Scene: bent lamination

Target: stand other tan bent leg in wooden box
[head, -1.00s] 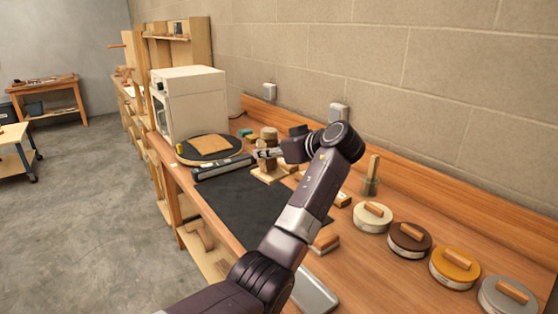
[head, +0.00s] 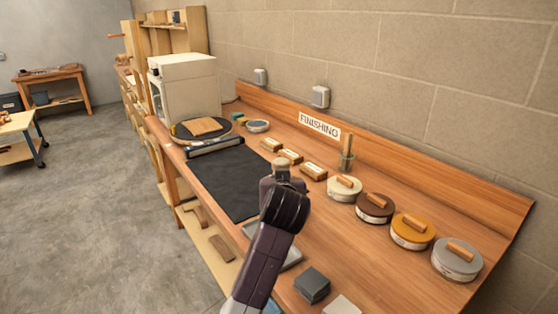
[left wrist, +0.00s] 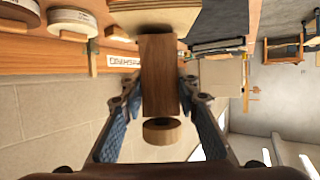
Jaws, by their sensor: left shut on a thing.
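My left gripper (left wrist: 160,85) has its blue-padded fingers on either side of a brown wooden piece (left wrist: 160,60) and is shut on it. I cannot make out a tan bent leg or a wooden box for certain. My right gripper is not in view.
The bench holds a dark mat (head: 225,180), round lidded tins such as the orange one (head: 411,232), small wooden blocks (head: 290,156), a brush in a jar (head: 346,152), a turntable (head: 180,134) and a cream oven (head: 190,88). Brown wood pieces (head: 222,247) lie on the lower shelf.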

